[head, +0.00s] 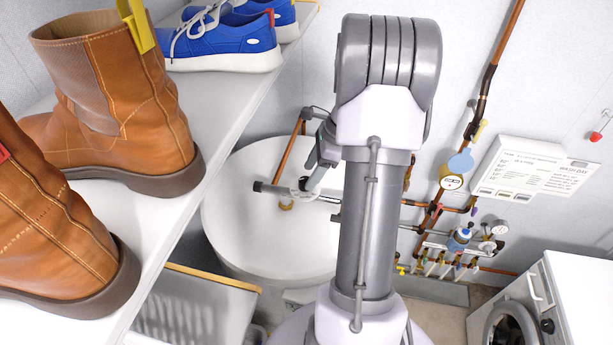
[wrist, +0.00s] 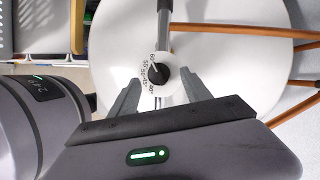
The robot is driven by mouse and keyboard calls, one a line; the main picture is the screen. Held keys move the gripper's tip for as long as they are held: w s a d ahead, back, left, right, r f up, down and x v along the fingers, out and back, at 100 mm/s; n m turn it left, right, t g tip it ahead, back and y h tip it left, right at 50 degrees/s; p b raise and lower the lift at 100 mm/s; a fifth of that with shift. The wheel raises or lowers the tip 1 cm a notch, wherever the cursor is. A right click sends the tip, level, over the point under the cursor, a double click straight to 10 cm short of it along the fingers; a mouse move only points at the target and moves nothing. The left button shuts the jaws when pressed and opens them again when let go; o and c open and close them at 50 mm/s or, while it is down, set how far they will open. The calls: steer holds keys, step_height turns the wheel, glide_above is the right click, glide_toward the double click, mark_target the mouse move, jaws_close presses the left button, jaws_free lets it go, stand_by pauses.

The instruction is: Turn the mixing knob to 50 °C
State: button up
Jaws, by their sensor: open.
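The numbers seem to run from about 60 downward, but the exact setting is too small to read. My gripper (wrist: 161,81) is open, one finger on each side of the dial; whether the fingers touch it I cannot tell. In the head view, my gripper (head: 314,180) is low over the basin beside the tap bar (head: 270,188), and my arm hides part of this area.
A shelf (head: 215,120) with brown boots (head: 115,95) and blue shoes (head: 225,42) is at the left. Copper pipes (head: 484,95), valves and a notice board (head: 530,168) are on the right wall. A washing machine (head: 575,300) stands at lower right.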

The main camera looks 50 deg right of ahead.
mark_target(305, 182)
steer(key=shift+x, duration=1.1)
steer(key=shift+w+a+f, duration=0.1)
steer(key=shift+w+f, duration=0.05)
steer(key=shift+f, duration=0.2)
steer(key=c, duration=0.3)
jaws_close()
steer(key=shift+n, duration=0.4)
steer(key=n+g+p, duration=0.1)
steer(key=n, duration=0.2)
steer(key=n+g+y+p, duration=0.1)
steer(key=n, duration=0.1)
steer(key=shift+r+n, duration=0.1)
steer(key=shift+n, duration=0.3)
steer(key=n+g, duration=0.1)
steer(key=n, duration=0.1)
steer(key=n+g+p, duration=0.1)
steer(key=n, duration=0.2)
steer(key=shift+w+y+p, duration=0.2)
steer(key=shift+y+p, duration=0.1)
